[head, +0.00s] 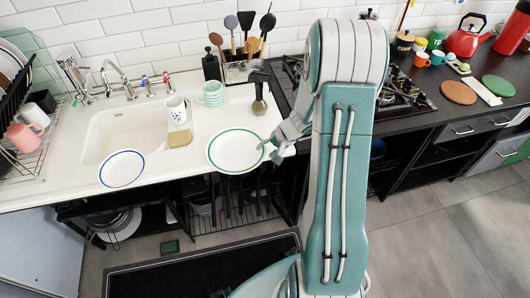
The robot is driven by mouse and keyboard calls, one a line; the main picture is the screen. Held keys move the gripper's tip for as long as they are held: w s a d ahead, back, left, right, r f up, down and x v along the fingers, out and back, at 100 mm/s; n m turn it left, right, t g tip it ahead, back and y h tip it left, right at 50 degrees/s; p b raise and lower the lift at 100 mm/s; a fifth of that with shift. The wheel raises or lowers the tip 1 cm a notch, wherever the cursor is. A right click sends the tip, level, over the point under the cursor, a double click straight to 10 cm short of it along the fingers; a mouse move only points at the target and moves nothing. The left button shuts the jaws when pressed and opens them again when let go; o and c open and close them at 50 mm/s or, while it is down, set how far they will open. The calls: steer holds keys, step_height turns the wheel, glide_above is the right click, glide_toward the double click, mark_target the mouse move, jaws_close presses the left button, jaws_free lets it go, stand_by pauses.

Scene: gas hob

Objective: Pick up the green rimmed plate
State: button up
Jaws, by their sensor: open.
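The green rimmed plate (232,152) is white with a thin green ring. It lies flat near the front edge of the white sink counter, left of my arm. My gripper (270,150) is open at the plate's right rim. Its fingers are partly hidden by the wrist and arm, and I cannot tell whether they touch the rim. A second white plate with a blue rim (121,169) lies further left, at the front of the sink.
The hob (398,97) is right of my arm. A dish rack (28,155) stands far left.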

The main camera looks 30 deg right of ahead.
steer(key=v, duration=1)
